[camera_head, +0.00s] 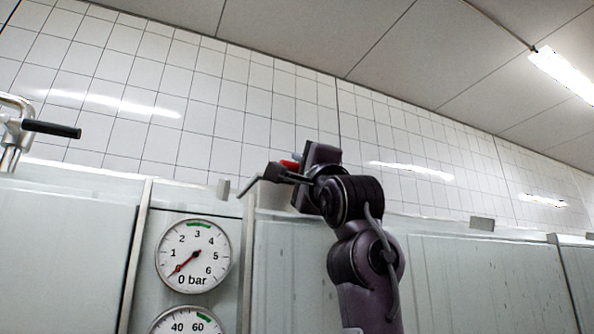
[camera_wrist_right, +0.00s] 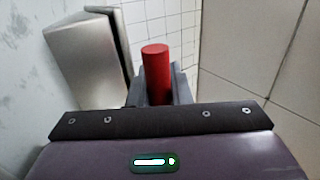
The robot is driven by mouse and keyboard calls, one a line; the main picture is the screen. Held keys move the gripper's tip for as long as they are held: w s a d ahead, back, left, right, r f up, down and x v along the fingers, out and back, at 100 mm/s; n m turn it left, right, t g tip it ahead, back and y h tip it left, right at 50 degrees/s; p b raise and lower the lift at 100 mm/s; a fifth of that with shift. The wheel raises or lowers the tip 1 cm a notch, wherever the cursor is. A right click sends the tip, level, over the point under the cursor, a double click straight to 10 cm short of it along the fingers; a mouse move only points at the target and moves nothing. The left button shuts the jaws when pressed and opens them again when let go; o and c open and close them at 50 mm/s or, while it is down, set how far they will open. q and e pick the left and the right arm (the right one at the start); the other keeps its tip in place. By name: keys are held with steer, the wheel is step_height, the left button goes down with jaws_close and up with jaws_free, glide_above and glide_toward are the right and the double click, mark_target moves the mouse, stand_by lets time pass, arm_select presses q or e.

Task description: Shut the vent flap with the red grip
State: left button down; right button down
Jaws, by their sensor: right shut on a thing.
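The red grip (camera_wrist_right: 156,72) stands up as a short red cylinder between the fingers of my right gripper (camera_wrist_right: 160,92) in the right wrist view. The gripper is shut on it. In the head view a small piece of the red grip (camera_head: 290,164) shows at my right gripper (camera_head: 285,172), in front of the tiled wall. The vent flap itself is not clearly seen in the head view. A grey metal panel with a dark edge (camera_wrist_right: 85,62) stands left of the grip in the wrist view; I cannot tell whether it is the flap. My left gripper is out of view.
Below my right gripper is a pale panel front with a round pressure gauge (camera_head: 193,256) and a second gauge (camera_head: 186,324) partly cut off. A metal pipe with a black handle (camera_head: 50,129) is at the far left. The tiled wall (camera_head: 200,90) rises behind.

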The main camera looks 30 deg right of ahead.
steer(key=shift+w+f, duration=0.2)
steer(key=shift+f, duration=0.05)
steer(key=c, duration=1.6)
jaws_free()
steer(key=shift+s, duration=0.1)
steer(key=b+v, duration=0.4)
steer(key=v, duration=0.3)
steer(key=shift+b, duration=0.4)
steer(key=shift+s+f, duration=0.2)
steer(key=shift+s, duration=0.15)
